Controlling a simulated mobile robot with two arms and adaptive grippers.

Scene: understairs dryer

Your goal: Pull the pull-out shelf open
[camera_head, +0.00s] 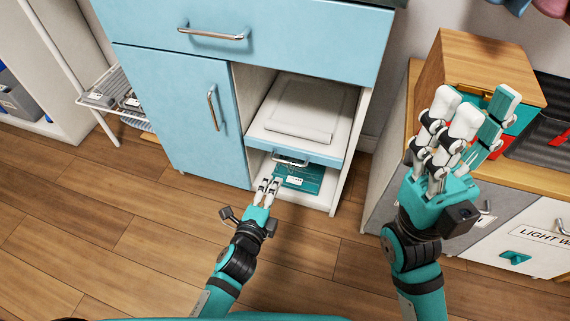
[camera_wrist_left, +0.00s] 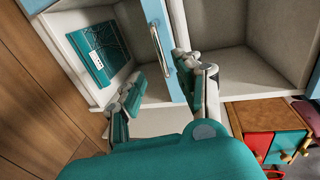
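The pull-out shelf (camera_head: 263,127) is a white board with a blue front edge and a metal handle (camera_head: 290,160), in the open right compartment of the blue cabinet. Its front looks roughly level with the cabinet front. My left gripper (camera_head: 270,182) is just in front of and below the handle. In the left wrist view its fingers (camera_wrist_left: 163,85) are spread apart, with the blue front and the handle (camera_wrist_left: 160,50) ahead between them; I see no clear contact. My right gripper (camera_head: 472,108) is raised at the right, fingers apart and empty.
A white flat item (camera_head: 303,119) lies on the shelf. A teal item (camera_head: 298,178) lies in the space below. A blue door (camera_head: 175,110) is left of the compartment, a drawer (camera_head: 270,35) above. A wooden box (camera_head: 490,60) stands behind my right gripper. The floor in front is clear.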

